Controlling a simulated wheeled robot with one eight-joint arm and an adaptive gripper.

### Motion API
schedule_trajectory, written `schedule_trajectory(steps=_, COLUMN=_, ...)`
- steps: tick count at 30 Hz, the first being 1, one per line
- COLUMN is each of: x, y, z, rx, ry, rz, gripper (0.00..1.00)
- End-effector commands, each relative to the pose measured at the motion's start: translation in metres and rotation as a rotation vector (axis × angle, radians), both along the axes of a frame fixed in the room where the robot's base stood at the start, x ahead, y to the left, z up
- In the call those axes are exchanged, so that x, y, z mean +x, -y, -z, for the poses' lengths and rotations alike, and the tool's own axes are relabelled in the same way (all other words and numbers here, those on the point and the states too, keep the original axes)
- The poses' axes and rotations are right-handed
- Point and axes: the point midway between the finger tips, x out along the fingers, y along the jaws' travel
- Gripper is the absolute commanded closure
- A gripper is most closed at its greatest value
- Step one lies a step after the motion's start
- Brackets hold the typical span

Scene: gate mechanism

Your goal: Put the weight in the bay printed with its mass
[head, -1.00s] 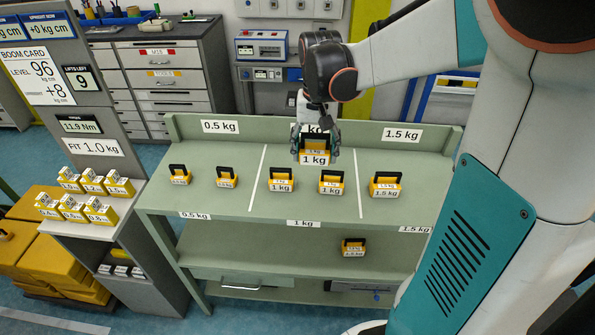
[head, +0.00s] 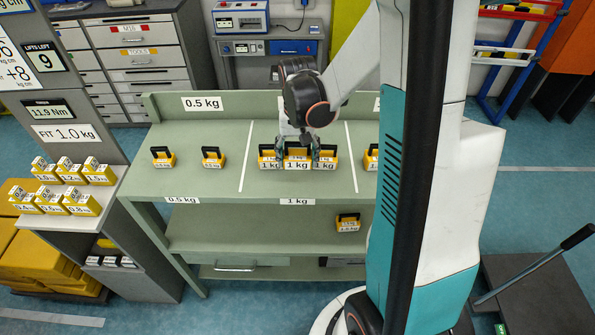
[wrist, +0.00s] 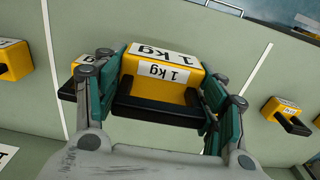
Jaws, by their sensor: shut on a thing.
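My gripper (head: 295,147) is shut on a yellow 1 kg weight (head: 297,162) with a black handle. In the wrist view, the gripper's green-padded fingers (wrist: 160,95) stand either side of this weight (wrist: 165,72). The held weight is in the middle 1 kg bay (head: 297,188), between a left 1 kg weight (head: 267,162) and a right 1 kg weight (head: 328,162). I cannot tell whether its underside touches the bench. White lines bound the bay. The neighbours are very close to the fingers and partly hidden by them.
Two weights (head: 211,157) stand in the 0.5 kg bay on the left. Another weight (head: 371,158) stands right of the bay, partly hidden by my arm. One more weight (head: 347,222) sits on the lower shelf. The bench front strip is clear.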

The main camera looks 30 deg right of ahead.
Motion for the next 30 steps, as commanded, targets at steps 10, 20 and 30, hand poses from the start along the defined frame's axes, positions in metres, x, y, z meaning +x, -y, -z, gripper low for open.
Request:
schedule_trajectory(steps=10, x=0.000, y=0.000, z=0.025, rx=0.000, ry=0.000, rz=0.000, gripper=0.96)
schedule_trajectory(steps=20, x=0.000, y=0.000, z=0.059, rx=0.000, ry=0.000, rz=0.000, gripper=0.96)
schedule_trajectory(steps=30, x=0.000, y=0.000, z=0.061, rx=0.000, ry=0.000, rz=0.000, gripper=0.96)
